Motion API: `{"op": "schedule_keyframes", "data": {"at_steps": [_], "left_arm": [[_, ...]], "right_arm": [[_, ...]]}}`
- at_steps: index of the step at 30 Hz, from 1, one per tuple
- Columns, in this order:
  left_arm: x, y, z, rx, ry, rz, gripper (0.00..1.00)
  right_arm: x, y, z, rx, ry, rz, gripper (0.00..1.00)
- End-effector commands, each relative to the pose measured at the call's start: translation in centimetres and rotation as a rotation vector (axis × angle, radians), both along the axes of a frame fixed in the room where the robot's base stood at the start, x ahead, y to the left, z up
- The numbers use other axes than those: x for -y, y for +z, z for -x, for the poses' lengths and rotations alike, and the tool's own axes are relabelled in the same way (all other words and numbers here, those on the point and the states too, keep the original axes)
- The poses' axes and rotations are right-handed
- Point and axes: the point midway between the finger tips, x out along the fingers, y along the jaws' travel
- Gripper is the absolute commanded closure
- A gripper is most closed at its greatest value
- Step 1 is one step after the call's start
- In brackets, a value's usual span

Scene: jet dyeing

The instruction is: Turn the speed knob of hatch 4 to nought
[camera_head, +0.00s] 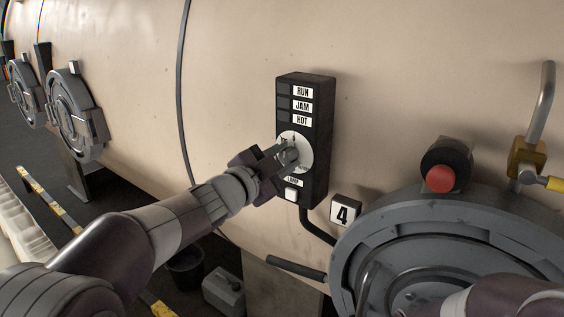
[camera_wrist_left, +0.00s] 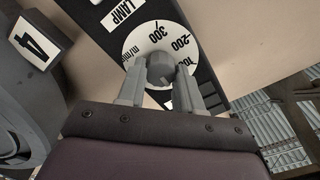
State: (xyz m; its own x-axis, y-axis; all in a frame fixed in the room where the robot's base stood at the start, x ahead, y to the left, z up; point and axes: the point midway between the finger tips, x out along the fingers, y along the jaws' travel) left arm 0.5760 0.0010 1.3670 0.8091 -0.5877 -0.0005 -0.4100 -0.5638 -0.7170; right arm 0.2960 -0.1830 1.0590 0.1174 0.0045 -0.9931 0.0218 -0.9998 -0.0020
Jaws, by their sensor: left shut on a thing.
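The black control box (camera_head: 318,185) of hatch 4 is on the pale vessel wall, with RUN, JAM and HOT labels above a round white dial (camera_head: 304,143). My left gripper (camera_head: 284,156) is shut on the grey speed knob (camera_wrist_left: 160,67) at the dial's middle, one finger on each side. In the left wrist view the dial (camera_wrist_left: 148,38) shows 100, 200 and 300 and part of the m/min marking. The knob's pointer and the nought mark cannot be made out. My right gripper is out of view.
Below the dial are the LAMP label (camera_head: 293,181) and a white button (camera_head: 291,194). The number 4 plate (camera_head: 344,211), the round hatch (camera_head: 400,230) and a red knob (camera_head: 440,179) are at right. Other hatches (camera_head: 75,110) stand at far left.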

Motion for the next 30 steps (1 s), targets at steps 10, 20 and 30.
{"op": "schedule_keyframes", "data": {"at_steps": [10, 20, 30], "left_arm": [[0.0, 0.2, 0.0, 0.005, -0.001, 0.0, 0.49], [-0.1, 0.0, 0.1, 0.002, 0.0, 0.0, 0.4], [-4.2, -0.1, 5.6, 0.006, 0.003, 0.0, 0.4]], "right_arm": [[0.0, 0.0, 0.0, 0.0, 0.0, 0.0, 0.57], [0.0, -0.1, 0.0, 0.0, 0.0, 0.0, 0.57], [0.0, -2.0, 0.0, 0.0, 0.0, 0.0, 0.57]]}}
